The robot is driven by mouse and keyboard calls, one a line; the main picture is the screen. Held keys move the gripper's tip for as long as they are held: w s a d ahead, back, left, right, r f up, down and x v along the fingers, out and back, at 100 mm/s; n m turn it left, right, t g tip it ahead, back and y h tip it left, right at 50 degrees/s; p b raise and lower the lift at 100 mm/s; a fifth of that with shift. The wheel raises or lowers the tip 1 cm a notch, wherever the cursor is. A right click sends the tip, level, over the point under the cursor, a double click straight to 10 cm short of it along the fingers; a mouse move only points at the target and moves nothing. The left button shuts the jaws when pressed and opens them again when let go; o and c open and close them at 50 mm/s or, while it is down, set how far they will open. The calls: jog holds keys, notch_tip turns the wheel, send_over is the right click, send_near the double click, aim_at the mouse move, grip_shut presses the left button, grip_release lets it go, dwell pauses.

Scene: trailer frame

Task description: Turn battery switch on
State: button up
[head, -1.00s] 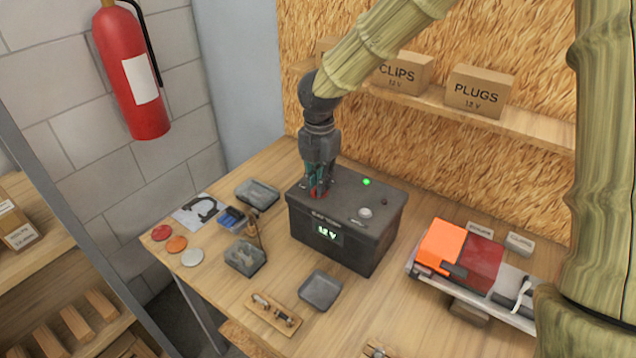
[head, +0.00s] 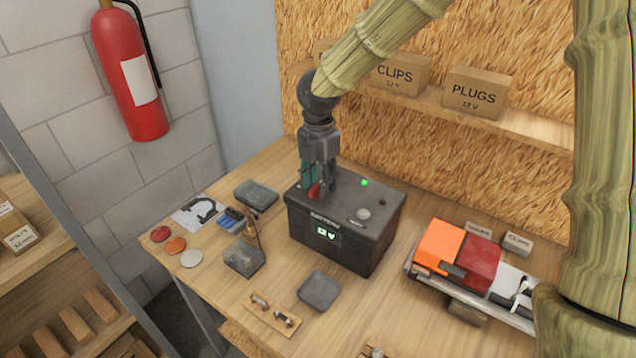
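The battery box (head: 350,245) is a dark grey block on the wooden bench, with a lit 12 V display (head: 325,232) on its front. A green light (head: 365,183) glows on its top. A pale round knob (head: 363,213) sits on the top near the front right. A red part (head: 314,190) shows on the top at the left, right at my fingertips. My gripper (head: 315,188) points down over that left side, at or touching the red part. The fingers partly hide it, and I cannot tell whether they are closed on it.
Small grey trays (head: 319,290) stand around the box. A lamp unit (head: 470,260) with orange and red lenses lies at the right. A shelf behind holds the CLIPS box (head: 402,75) and PLUGS box (head: 473,92). Coloured discs (head: 176,245) lie at the left.

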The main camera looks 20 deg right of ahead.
jog(key=shift+r+p, duration=2.1)
jog(key=shift+r, duration=0.75)
jog(key=shift+a, duration=0.1)
